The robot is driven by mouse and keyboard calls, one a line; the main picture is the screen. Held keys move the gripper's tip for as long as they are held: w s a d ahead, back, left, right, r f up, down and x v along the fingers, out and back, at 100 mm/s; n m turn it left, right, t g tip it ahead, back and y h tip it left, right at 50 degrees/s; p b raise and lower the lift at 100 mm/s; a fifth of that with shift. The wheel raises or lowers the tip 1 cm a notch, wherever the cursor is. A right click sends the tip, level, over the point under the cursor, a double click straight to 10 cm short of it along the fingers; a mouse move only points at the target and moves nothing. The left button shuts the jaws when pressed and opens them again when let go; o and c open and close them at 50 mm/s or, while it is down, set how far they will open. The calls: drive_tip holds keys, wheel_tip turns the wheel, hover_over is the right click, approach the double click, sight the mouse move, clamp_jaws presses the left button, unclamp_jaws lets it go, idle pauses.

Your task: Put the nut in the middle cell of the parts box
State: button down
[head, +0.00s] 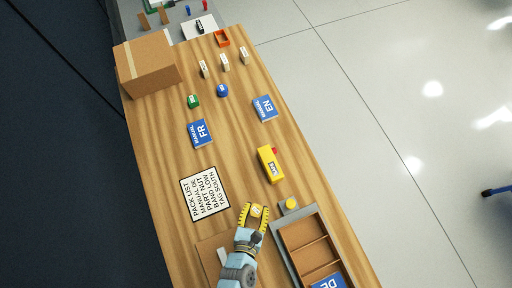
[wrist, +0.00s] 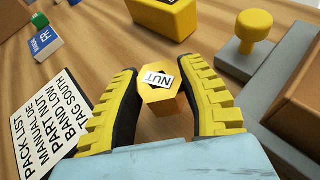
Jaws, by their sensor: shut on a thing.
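The nut is a yellow-orange hexagonal piece (wrist: 155,94) with a white NUT label, and it also shows small in the head view (head: 256,211). My gripper (head: 253,208) is shut on it, one yellow-ribbed finger on each side; the fingers also show in the wrist view (wrist: 165,85). The brown parts box (head: 307,243) stands just right of my gripper in the head view, with cells split by dividers. A blue DE manual lies in its near cell, and the middle cell looks empty. The nut is outside the box, over or on the wooden table; its height is unclear.
A grey fixture with a yellow knob (head: 291,203) borders the box beside my gripper. A yellow block (head: 270,164) with a red part lies beyond. The pack list card (head: 205,193) lies to the left. Blue manuals, small blocks and a carton (head: 150,63) are farther away.

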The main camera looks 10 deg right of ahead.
sight(256, 211)
drive_tip(key=shift+f+b, duration=0.55)
drive_tip(key=shift+f, duration=0.9)
drive_tip(key=shift+f, duration=0.2)
drive_tip(key=c, duration=1)
unclamp_jaws()
drive_tip(key=shift+r, duration=0.1)
drive_tip(key=shift+s+r, duration=0.1)
drive_tip(key=shift+r, duration=0.05)
drive_tip(key=p+v, duration=0.3)
drive_tip(key=v, duration=0.8)
drive_tip(key=shift+s+a, duration=0.1)
drive_tip(key=o, duration=0.5)
drive_tip(key=shift+s+a+r+p, duration=0.15)
drive_tip(key=shift+s+p, duration=0.05)
drive_tip(key=shift+p, duration=0.1)
